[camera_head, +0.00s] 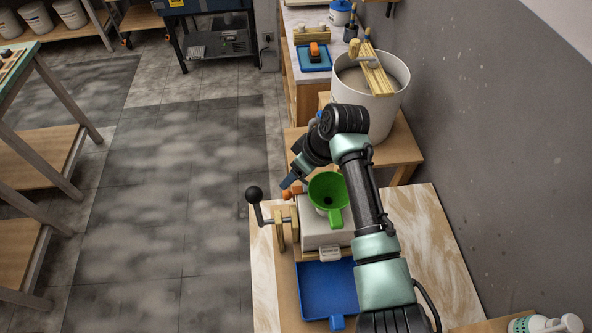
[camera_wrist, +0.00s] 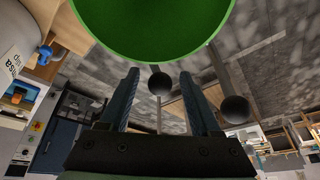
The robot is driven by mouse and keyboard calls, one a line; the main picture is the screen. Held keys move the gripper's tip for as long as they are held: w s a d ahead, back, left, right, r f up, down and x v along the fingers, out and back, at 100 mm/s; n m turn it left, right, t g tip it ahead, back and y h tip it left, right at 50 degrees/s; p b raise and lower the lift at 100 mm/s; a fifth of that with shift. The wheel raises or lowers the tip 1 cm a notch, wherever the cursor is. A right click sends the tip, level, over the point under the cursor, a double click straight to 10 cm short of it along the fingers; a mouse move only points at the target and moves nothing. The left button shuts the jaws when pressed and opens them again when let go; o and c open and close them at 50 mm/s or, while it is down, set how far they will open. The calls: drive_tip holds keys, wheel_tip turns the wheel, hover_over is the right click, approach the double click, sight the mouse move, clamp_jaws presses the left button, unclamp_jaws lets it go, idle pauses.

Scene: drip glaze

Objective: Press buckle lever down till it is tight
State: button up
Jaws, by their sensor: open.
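A lever with a black ball knob (camera_head: 254,194) on a bent metal arm stands up at the left side of a pale block-like fixture (camera_head: 322,236). I cannot tell for sure whether it is the buckle lever. My gripper (camera_head: 291,181) is above the fixture's far left part, pointing down-left, apart from the knob. In the wrist view my gripper (camera_wrist: 160,72) has its two blue fingers spread, with nothing held. One black ball (camera_wrist: 160,83) shows beyond and between the fingers, and a second dark ball (camera_wrist: 235,109) shows to the right. An orange part (camera_head: 291,194) sits just below the fingers.
A green funnel (camera_head: 328,186) stands on the fixture beside my gripper, and its rim fills the wrist view's top (camera_wrist: 155,25). A blue tray (camera_head: 325,288) lies in front. A white bucket (camera_head: 391,105) stands behind. The floor left of the table is clear.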

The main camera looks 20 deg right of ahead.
clamp_jaws()
idle(1.3)
